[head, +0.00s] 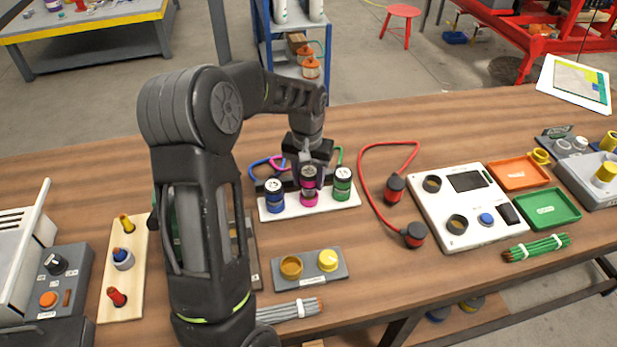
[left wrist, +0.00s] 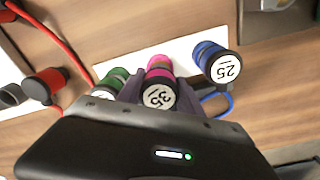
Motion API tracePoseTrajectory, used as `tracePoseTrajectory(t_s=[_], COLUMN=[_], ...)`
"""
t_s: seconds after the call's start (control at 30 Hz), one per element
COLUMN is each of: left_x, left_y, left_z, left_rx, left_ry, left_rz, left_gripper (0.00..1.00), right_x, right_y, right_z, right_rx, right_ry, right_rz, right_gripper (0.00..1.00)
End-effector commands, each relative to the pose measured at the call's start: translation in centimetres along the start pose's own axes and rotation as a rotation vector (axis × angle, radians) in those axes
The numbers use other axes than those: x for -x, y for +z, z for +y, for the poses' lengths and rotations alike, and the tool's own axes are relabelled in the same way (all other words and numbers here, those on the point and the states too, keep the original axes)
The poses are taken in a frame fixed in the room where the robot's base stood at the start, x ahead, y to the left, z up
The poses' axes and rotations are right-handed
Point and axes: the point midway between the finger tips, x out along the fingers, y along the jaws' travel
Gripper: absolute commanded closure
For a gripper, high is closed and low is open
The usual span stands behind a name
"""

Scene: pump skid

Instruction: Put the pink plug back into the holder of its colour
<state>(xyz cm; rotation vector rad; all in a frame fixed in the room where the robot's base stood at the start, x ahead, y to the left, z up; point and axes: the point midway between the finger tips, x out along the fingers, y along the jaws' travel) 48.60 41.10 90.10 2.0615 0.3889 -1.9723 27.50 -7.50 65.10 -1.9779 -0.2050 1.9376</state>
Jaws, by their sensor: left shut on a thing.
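The pink plug (head: 309,192), with a black cap and a white label, stands upright in the middle of the white holder board (head: 325,206). The blue plug (head: 275,197) is on its left and the green plug (head: 342,185) on its right. My left gripper (head: 311,171) is shut on the pink plug from behind. In the left wrist view the pink plug (left wrist: 158,88) is between the fingers, with the blue plug (left wrist: 215,65) and green plug (left wrist: 112,82) beside it. The pink plug's foot lines up with the others; I cannot tell whether it is fully seated. My right gripper is not in view.
A red cable with two black-and-red plugs (head: 394,189) lies right of the board, beside a white panel (head: 462,207). A grey block with yellow rings (head: 310,269) is in front. A wooden peg board (head: 125,265) is at left. Cables run behind the plugs.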

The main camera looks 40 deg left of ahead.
Motion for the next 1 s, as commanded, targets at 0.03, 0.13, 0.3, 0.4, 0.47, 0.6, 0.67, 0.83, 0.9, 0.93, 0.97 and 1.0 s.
tracePoseTrajectory(t_s=[0.03, 0.13, 0.3, 0.4, 0.47, 0.6, 0.67, 0.83, 0.9, 0.93, 0.97, 1.0], left_x=[-0.2, -0.4, -0.7, -0.9, -1.0, -1.3, -1.4, -1.8, -1.9, -2.0, -2.0, -2.1], left_y=[0.0, 0.0, 0.0, 0.0, 0.0, 0.1, 0.1, 0.1, 0.1, 0.1, 0.1, 0.1], left_z=[0.0, 0.0, 0.0, 0.0, 0.0, 0.0, 0.0, 0.0, 0.0, 0.0, 0.0, 0.0], left_rx=[0.0, 0.0, 0.0, 0.0, 0.0, 0.0, 0.0, 0.0, 0.0, 0.0, 0.0, 0.0], left_ry=[0.0, 0.0, 0.0, 0.0, 0.0, 0.0, 0.0, 0.0, 0.0, 0.0, 0.0, 0.0], left_rz=[0.0, 0.0, 0.0, 0.0, 0.0, 0.0, 0.0, 0.001, 0.001, 0.001, 0.001, 0.001], left_gripper=[1.0, 1.0, 1.0, 1.0, 1.0, 1.0, 1.0, 1.0, 1.0, 1.0, 1.0, 1.0], right_x=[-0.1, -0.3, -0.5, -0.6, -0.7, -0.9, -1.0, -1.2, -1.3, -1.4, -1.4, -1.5], right_y=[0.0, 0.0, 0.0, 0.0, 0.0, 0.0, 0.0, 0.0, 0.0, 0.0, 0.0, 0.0], right_z=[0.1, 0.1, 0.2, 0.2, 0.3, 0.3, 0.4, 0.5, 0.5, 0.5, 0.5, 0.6], right_rx=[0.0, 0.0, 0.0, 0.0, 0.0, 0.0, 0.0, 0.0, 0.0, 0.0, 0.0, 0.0], right_ry=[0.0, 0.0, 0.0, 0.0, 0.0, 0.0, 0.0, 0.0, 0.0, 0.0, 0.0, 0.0], right_rz=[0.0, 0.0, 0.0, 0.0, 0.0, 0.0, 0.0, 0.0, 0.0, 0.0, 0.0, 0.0], right_gripper=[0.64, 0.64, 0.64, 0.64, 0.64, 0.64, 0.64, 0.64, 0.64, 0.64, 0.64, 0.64])
